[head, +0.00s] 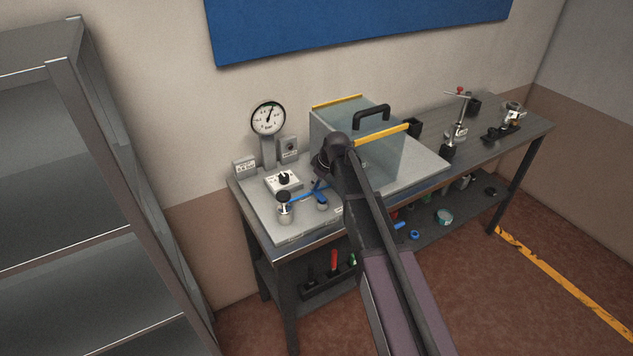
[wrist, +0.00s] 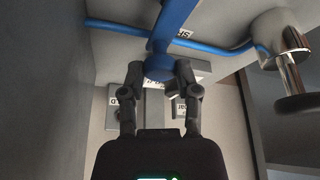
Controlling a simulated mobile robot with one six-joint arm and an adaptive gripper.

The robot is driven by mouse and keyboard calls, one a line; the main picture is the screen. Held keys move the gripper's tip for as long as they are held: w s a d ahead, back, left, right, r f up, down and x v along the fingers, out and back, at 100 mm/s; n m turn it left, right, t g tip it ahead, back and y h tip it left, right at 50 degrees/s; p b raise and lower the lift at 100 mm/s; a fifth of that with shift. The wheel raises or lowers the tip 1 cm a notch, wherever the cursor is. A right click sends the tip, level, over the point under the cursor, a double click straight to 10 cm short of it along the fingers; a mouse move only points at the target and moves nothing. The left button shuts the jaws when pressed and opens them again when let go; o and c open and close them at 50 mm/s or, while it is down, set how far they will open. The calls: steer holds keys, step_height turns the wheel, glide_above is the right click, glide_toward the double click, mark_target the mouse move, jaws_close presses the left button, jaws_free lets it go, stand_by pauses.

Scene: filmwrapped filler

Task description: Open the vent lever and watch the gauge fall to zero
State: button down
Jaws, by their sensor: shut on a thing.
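The round gauge (head: 268,118), marked bar, stands on a grey post at the back left of the bench. Its needle points up and slightly right; the small numbers are hard to read. My gripper (head: 318,184) is low over the bench's left part, in front of the gauge. In the wrist view my gripper (wrist: 160,76) is shut on a blue rounded part (wrist: 159,66), apparently the vent lever. This part joins a blue line (wrist: 215,49). In the head view the blue line (head: 305,196) shows beside my gripper, which partly hides the lever.
A clear box (head: 390,150) with yellow edges and a black handle stands close right of my gripper. A metal cylinder (head: 285,209) and a white box with a black knob (head: 284,182) are at left. The bench's right end holds fittings. Shelving (head: 40,170) stands far left.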

steer(key=shift+m, duration=0.4)
steer(key=m, duration=0.1)
steer(key=d+m, duration=0.1)
steer(key=m+t+h, duration=0.1)
steer(key=m, duration=0.1)
steer(key=shift+w+d, duration=0.2)
steer(key=shift+d, duration=0.05)
steer(key=m, duration=0.1)
steer(key=d+m+h, duration=0.1)
steer(key=m, duration=0.1)
steer(key=m+t+h, duration=0.1)
steer(key=shift+d+m, duration=0.3)
steer(key=shift+d, duration=0.05)
steer(key=m, duration=0.1)
steer(key=d+m+h, duration=0.1)
steer(key=m, duration=0.2)
steer(key=shift+s+d+m+h, duration=0.3)
steer(key=shift+s+h, duration=0.1)
steer(key=shift+s+d+m+g+h, duration=0.15)
steer(key=shift+s+d+m+h, duration=0.1)
steer(key=shift+m, duration=0.45)
steer(key=shift+s+d+m+g+h, duration=0.1)
steer(key=shift+s+m+g+h, duration=0.1)
steer(key=shift+m, duration=0.5)
steer(key=shift+s+d+m+g+h, duration=0.15)
steer(key=shift+d+m+h, duration=0.1)
steer(key=shift+m, duration=0.45)
steer(key=shift+c, duration=1.8)
jaws_free()
steer(key=shift+f, duration=0.1)
